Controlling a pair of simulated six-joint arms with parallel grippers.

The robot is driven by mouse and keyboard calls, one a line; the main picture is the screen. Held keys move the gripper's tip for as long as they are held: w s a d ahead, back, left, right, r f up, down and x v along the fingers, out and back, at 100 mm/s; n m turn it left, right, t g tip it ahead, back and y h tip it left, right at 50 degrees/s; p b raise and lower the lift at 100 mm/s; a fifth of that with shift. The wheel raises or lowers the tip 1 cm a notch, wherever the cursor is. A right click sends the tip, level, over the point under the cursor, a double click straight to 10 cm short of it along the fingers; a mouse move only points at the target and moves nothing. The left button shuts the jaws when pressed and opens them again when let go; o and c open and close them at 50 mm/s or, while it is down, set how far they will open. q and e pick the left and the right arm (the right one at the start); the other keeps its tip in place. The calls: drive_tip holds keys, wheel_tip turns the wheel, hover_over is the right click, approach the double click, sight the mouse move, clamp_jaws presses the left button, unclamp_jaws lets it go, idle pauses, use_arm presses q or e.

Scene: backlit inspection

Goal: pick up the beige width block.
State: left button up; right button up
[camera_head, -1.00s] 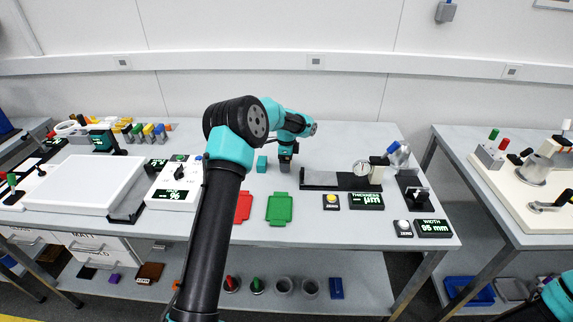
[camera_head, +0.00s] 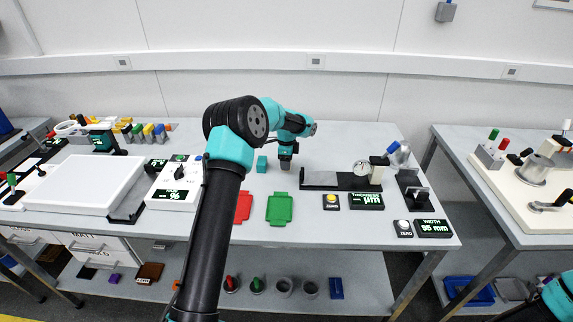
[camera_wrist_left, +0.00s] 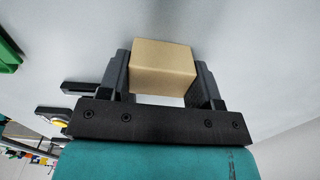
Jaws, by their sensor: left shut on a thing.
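The beige width block (camera_wrist_left: 162,68) sits between the two dark fingers of my left gripper (camera_wrist_left: 160,80) in the left wrist view, touched on both sides. In the head view my left gripper (camera_head: 285,164) points down over the back middle of the table, and I cannot make out the block there. The grey tabletop lies beyond the block in the wrist view; I cannot tell whether the block touches it. My right gripper is out of view.
A teal block (camera_head: 262,164) stands just left of my left gripper. A red tray (camera_head: 243,207) and a green tray (camera_head: 280,208) lie in front. A dial gauge stand (camera_head: 345,183) and a width display (camera_head: 433,228) are to the right. A white light panel (camera_head: 85,183) is at the left.

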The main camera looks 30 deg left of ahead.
use_arm(q)
drive_tip(key=shift+r, duration=0.1)
drive_tip(key=shift+c, duration=0.4)
drive_tip(key=shift+r, duration=1.3)
drive_tip(key=shift+s+d+r, duration=0.2)
drive_tip(key=shift+s+r, duration=0.15)
drive_tip(key=shift+r, duration=0.1)
drive_tip(key=s+d, duration=0.2)
drive_tip(key=s, duration=0.2)
drive_tip(key=s+d+r, duration=0.1)
drive_tip(key=s+d, duration=0.2)
drive_tip(key=s, duration=0.1)
drive_tip(key=s+d, duration=0.3)
drive_tip(key=s, duration=0.2)
drive_tip(key=shift+r, duration=0.15)
drive_tip(key=d+n, duration=0.3)
drive_tip(key=d, duration=0.1)
drive_tip(key=d+n, duration=0.3)
drive_tip(key=d, duration=0.2)
drive_tip(key=d+r+n, duration=0.1)
drive_tip(key=d+n, duration=0.2)
drive_tip(key=d, duration=0.2)
drive_tip(key=shift+w+d, duration=0.1)
drive_tip(key=shift+w, duration=0.3)
drive_tip(key=shift+d+r+n, duration=0.1)
drive_tip(key=shift+d+n, duration=0.4)
drive_tip(key=shift+n, duration=0.1)
